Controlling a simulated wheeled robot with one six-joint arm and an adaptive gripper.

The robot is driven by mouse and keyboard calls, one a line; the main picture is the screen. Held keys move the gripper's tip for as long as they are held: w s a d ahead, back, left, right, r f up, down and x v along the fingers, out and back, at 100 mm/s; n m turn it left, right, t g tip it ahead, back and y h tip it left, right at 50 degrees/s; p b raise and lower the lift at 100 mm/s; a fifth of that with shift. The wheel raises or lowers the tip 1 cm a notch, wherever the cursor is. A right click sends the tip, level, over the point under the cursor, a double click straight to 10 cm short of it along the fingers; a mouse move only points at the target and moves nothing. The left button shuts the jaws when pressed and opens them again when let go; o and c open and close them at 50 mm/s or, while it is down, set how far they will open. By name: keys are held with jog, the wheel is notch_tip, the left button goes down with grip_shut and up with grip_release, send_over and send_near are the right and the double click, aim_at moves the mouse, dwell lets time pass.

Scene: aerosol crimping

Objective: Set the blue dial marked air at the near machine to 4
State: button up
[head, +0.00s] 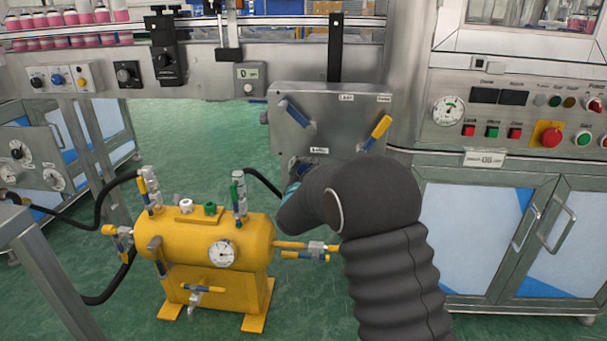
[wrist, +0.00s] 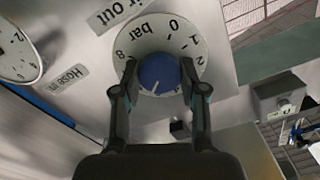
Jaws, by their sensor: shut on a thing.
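In the wrist view, a blue dial (wrist: 158,74) sits on a round white scale plate (wrist: 137,40) marked "bar", with 0, 1, 2 and 8 readable and upside down. My gripper (wrist: 159,70) is shut on the dial, one finger on each side. A short white mark on the dial points down and slightly left in the picture. The numbers at that side are hidden or too small to read. A label beside the plate is cut off and ends in "out".
The panel carries a blue lever (head: 297,114) and a yellow-handled lever (head: 377,132). A yellow tank (head: 190,250) with a gauge and hoses stands left of my arm. A white gauge (wrist: 18,55) is near the dial. A cabinet (head: 470,240) stands right. Green floor shows behind.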

jog(key=shift+a+n+p, duration=0.1)
jog(key=shift+n+p, duration=0.7)
jog(key=shift+n, duration=4.2)
jog(key=o, duration=1.2)
jog(key=shift+c, duration=0.2)
jog(key=s, duration=1.2)
jog(key=shift+a, duration=0.2)
